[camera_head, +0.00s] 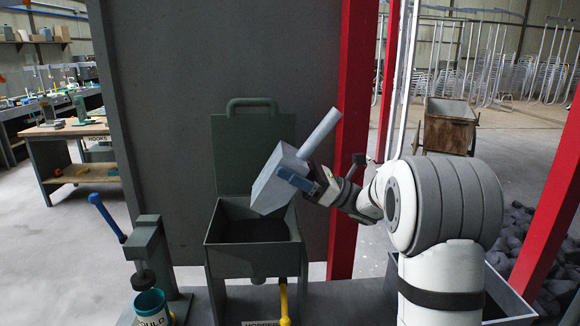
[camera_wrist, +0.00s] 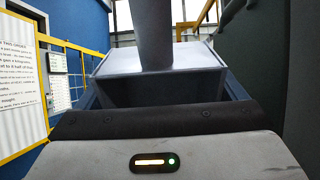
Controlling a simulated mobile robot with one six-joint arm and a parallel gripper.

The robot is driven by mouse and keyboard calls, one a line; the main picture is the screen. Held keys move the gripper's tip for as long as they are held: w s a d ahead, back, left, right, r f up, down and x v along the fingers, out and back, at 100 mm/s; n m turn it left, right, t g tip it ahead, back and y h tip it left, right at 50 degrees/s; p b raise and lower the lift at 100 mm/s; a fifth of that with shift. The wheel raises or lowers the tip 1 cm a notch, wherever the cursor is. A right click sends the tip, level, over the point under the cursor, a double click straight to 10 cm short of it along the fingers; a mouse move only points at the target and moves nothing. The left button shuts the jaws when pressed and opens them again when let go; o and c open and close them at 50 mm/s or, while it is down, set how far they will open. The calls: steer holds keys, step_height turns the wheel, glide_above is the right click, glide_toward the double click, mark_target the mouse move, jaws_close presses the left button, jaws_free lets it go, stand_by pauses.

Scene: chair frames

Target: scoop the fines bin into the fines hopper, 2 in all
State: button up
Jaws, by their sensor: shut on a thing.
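My gripper (camera_head: 297,181) is shut on a grey metal scoop (camera_head: 275,180), which has a box-shaped pan and a round handle pointing up and to the right. The scoop is tilted, with its pan low over the open mouth of a dark grey hopper (camera_head: 232,262). The hopper's green lid (camera_head: 222,160) stands open behind it. The scoop (camera_wrist: 160,62) fills the middle of the wrist view, its handle rising upward. I cannot tell whether the pan holds any fines. A grey open box (camera_head: 505,296), possibly the fines bin, is partly hidden behind my arm at lower right.
A yellow handle (camera_head: 284,302) hangs at the hopper's front. A press with a blue lever (camera_head: 107,217) and a mould pot (camera_head: 151,308) stand to the left. Red posts (camera_head: 352,130) rise behind my arm. Dark rocks (camera_head: 515,232) lie at far right.

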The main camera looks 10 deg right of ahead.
steer(key=shift+r+p, duration=0.15)
steer(key=shift+p, duration=0.85)
steer(key=r+p, duration=0.1)
steer(key=p, duration=0.1)
steer(key=h+p, duration=0.1)
steer(key=p, duration=0.1)
steer(key=shift+a+r+p, duration=0.35)
steer(key=shift+p, duration=0.05)
steer(key=a+h, duration=0.1)
steer(key=h, duration=0.1)
steer(key=a+r+h+p, duration=0.1)
steer(key=a+h, duration=0.1)
steer(key=a+r+h+p, duration=0.1)
steer(key=a+h, duration=0.1)
steer(key=shift+s+r, duration=0.1)
steer(key=shift+r, duration=0.05)
steer(key=a+f+h+p, duration=0.5)
steer(key=a+h+p, duration=0.4)
steer(key=a+h, duration=0.2)
steer(key=shift+w+f+g+h, duration=0.2)
steer(key=shift+w+g+h, duration=0.1)
steer(key=shift+h, duration=1.1)
